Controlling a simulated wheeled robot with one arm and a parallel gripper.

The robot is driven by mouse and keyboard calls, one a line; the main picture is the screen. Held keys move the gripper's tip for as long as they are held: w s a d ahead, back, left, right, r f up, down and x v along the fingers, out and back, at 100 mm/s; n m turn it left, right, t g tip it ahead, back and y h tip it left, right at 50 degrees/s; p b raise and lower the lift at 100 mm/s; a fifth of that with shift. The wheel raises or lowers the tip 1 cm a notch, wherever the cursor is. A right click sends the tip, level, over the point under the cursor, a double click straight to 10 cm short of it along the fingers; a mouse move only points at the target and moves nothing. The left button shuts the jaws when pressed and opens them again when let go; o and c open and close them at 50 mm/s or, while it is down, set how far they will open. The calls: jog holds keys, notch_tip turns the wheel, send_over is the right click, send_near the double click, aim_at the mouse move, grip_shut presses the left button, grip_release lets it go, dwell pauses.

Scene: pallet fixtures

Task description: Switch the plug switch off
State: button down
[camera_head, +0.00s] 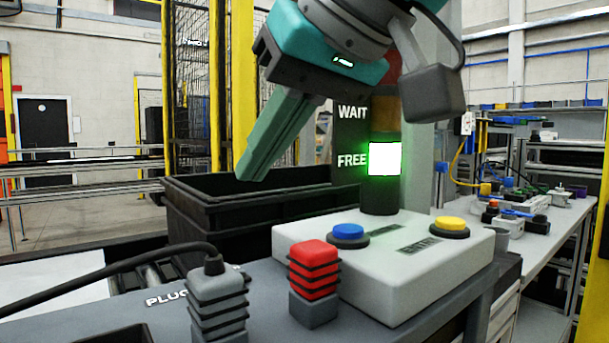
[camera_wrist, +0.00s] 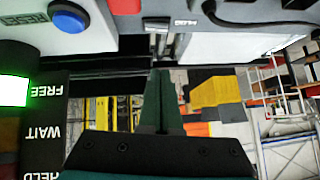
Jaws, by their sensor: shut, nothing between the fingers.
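A grey panel top (camera_head: 270,310) in the head view carries lettering that starts "PLUG" (camera_head: 165,298), partly hidden. I cannot tell which part is the switch. My gripper (camera_head: 252,172) is shut and empty, pointing down and left above the black bin, behind and above the plug and apart from it. The wrist view shows the shut fingers (camera_wrist: 160,75) and the inverted label (camera_wrist: 186,22).
A white box (camera_head: 400,295) with a blue button (camera_head: 348,235) and a yellow button (camera_head: 450,227) stands on the right. A stack light (camera_head: 384,158) glows green beside "FREE". A black bin (camera_head: 215,230) lies behind the panel. A cluttered workbench (camera_head: 550,215) stands at the far right.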

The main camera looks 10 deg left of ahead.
jog(key=x, duration=0.8)
jog(key=shift+a+f, duration=0.25)
jog(key=shift+f, duration=0.05)
jog(key=shift+s+a+f, duration=0.1)
jog(key=shift+a+f, duration=0.1)
jog(key=shift+f, duration=1.75)
